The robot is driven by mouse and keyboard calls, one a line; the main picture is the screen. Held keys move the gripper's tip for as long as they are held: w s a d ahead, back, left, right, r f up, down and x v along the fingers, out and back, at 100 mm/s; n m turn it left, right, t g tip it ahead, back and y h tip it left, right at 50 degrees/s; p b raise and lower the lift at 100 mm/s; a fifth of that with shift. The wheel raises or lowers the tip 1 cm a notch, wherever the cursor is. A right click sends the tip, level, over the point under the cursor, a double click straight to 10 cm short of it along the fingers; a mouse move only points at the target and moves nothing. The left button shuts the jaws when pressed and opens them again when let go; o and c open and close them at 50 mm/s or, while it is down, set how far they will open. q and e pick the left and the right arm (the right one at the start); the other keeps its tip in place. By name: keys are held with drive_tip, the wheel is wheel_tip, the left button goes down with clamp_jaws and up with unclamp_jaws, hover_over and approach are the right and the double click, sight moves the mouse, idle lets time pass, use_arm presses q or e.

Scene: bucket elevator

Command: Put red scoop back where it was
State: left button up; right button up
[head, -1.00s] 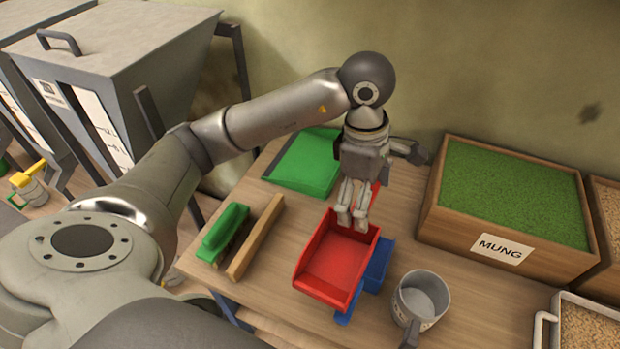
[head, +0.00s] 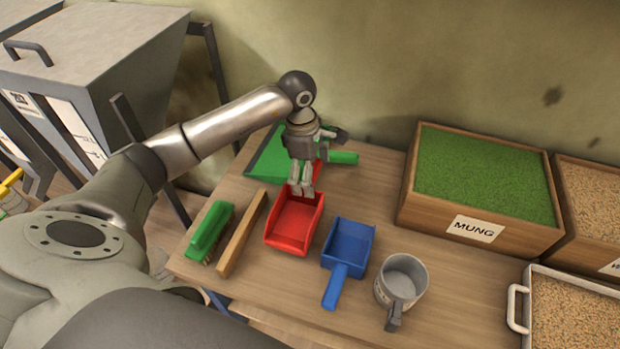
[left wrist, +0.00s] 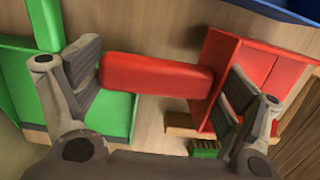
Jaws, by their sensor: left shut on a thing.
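The red scoop (head: 293,225) is at the middle of the wooden table, between a wooden strip and the blue scoop (head: 349,244). Its tray faces the front edge and its handle points to the back. My left gripper (head: 301,190) is over the handle end and shut on the red scoop. In the left wrist view the red handle (left wrist: 155,76) lies between the two fingers, with the scoop's back wall by the right finger. I cannot tell whether the scoop touches the table. My right gripper is not in view.
A green brush (head: 209,232) and the wooden strip (head: 243,233) lie to the left. A green dustpan (head: 268,160) is behind. A grey mug (head: 402,283) stands right of the blue scoop. The mung crate (head: 480,236) is at the back right.

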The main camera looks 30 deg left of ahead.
use_arm(q)
drive_tip(key=f, duration=0.1)
drive_tip(key=f+p, duration=0.1)
drive_tip(key=f, duration=0.1)
drive_tip(key=shift+w+a+f+p, duration=0.1)
drive_tip(key=shift+a+p, duration=0.1)
drive_tip(key=shift+p, duration=0.1)
drive_tip(key=shift+f, duration=0.3)
drive_tip(key=shift+f+b, duration=0.25)
drive_tip(key=shift+b, duration=0.2)
drive_tip(key=o, duration=1)
drive_tip(key=shift+c, duration=0.2)
drive_tip(key=shift+r, duration=0.15)
